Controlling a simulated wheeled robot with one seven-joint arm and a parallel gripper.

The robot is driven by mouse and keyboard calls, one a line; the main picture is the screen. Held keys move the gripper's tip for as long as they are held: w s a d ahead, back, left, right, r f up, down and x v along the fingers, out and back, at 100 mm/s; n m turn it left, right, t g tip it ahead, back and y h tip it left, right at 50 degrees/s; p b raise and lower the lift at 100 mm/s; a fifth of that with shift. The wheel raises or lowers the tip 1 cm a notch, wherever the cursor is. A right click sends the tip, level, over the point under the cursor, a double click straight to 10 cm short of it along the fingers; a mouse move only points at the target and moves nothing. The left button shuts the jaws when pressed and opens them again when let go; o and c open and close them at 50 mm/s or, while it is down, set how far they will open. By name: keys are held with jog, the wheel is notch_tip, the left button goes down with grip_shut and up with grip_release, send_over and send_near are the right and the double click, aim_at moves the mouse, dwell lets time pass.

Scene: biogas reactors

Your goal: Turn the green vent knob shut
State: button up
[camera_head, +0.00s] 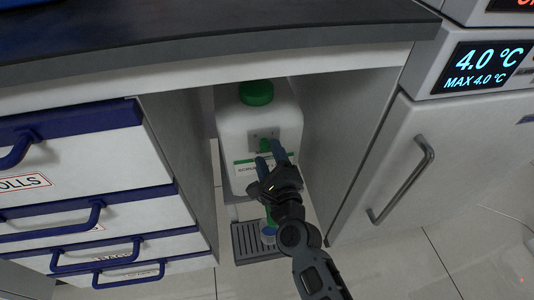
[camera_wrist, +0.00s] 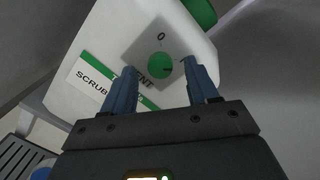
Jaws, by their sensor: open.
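The green vent knob (camera_wrist: 160,67) is a round disc on a grey plate (camera_wrist: 143,50) marked "0" at its top, with "VENT" partly hidden. It is on a white scrubber container (camera_head: 232,125) with a green cap (camera_head: 256,92), in the recess under the counter. In the head view the knob (camera_head: 265,145) shows just beyond my fingertips. My gripper (camera_wrist: 163,76) is open, its two blue fingers apart at either side of the knob's lower part. In the head view my gripper (camera_head: 271,156) reaches in from the front. I cannot tell whether the fingers touch the knob.
The recess has side walls, the left one beside blue-handled drawers (camera_head: 82,223) and the right one beside a fridge door (camera_head: 415,150). The dark counter (camera_head: 200,35) overhangs above. A dark grated tray (camera_head: 246,240) and a blue-capped item (camera_head: 268,235) are low in front of the container.

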jog(key=shift+x, duration=1.1)
jog(key=shift+c, duration=0.4)
jog(key=c, duration=1)
jog(key=shift+o, duration=0.2)
